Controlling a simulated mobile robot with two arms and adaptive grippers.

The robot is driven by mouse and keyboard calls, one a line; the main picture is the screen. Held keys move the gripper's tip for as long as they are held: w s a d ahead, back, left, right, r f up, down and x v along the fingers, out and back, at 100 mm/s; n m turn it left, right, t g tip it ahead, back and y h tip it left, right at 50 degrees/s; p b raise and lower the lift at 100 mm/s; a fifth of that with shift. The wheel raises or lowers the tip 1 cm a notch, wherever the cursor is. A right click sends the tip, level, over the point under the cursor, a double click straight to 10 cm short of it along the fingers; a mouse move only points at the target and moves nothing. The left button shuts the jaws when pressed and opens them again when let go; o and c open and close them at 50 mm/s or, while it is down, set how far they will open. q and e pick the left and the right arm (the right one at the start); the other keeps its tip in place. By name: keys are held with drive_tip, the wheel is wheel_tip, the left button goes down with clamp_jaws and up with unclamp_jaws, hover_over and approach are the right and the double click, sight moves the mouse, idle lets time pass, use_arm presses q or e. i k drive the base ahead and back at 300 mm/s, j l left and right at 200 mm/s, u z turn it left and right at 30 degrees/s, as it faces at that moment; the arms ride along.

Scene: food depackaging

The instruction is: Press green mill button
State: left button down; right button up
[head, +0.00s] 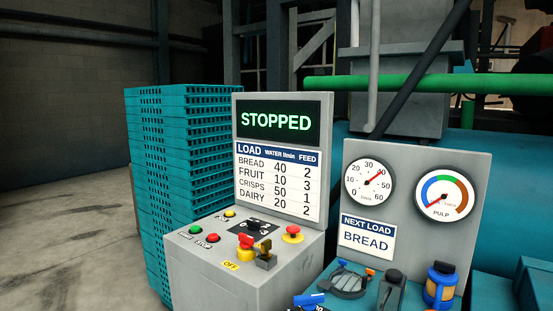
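The green button (195,230) is a small round cap at the left end of the sloped top of the grey control box (205,275). A red button (212,238) sits close to its right, with a STOP label below it. The screen (276,122) above the box reads STOPPED in green letters. Neither of my grippers shows in the head view, and nothing covers the green button.
The box also carries a yellow button (230,213), a red knob (246,240) by an OFF label and a red mushroom button (292,233). Stacked teal crates (160,165) stand behind left. A gauge panel (415,170) reading NEXT LOAD BREAD stands right. Floor at left is clear.

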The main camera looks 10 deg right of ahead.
sight(195, 228)
drive_tip(key=i+j+z, duration=0.1)
drive_tip(key=i+j, duration=0.6)
drive_tip(key=i, duration=0.2)
drive_tip(key=i+j+z, duration=0.1)
drive_tip(key=i+j, duration=0.7)
drive_tip(key=i, duration=0.1)
